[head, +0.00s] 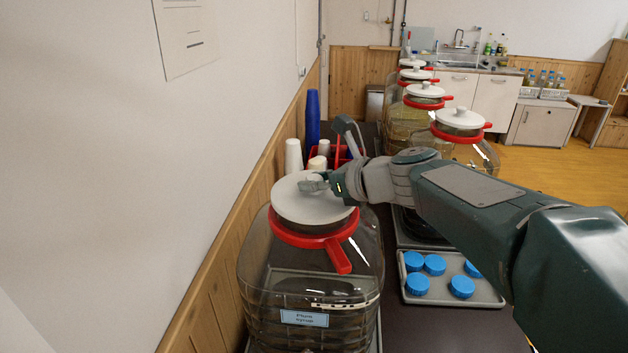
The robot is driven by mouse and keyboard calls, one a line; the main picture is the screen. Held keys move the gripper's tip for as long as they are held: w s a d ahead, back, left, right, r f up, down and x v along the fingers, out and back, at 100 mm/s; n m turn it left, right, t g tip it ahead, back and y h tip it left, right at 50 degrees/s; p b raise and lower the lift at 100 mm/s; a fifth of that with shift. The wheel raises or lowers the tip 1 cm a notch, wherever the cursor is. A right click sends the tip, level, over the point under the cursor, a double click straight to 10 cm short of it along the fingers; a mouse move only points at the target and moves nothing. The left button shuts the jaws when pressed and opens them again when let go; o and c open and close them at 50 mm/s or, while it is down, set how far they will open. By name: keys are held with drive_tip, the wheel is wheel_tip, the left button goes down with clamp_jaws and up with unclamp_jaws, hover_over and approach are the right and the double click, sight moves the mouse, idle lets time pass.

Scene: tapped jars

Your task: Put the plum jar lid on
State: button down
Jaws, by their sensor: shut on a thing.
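The plum jar (312,290) is a large clear jar at the front left, with a "Plum syrup" label (304,318) and a red collar with a handle (312,238) around its neck. The white round lid (300,208) is over the jar's mouth and looks close to level. I cannot tell whether it touches the rim all round. My gripper (318,183) is at the top of the lid, shut on it, apparently at its knob, which the fingers hide. My arm reaches in from the right.
Several similar jars with white lids and red collars (460,128) stand in a row behind on the right. A grey tray with blue caps (417,285) lies right of the plum jar. White cups (293,156) and a blue stack (312,118) stand behind it. The wall is close on the left.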

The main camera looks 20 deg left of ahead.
drive_tip(key=shift+c, duration=1.5)
unclamp_jaws()
drive_tip(key=v, duration=1.1)
drive_tip(key=shift+d+r, duration=0.25)
drive_tip(key=shift+d, duration=0.1)
drive_tip(key=shift+s, duration=0.1)
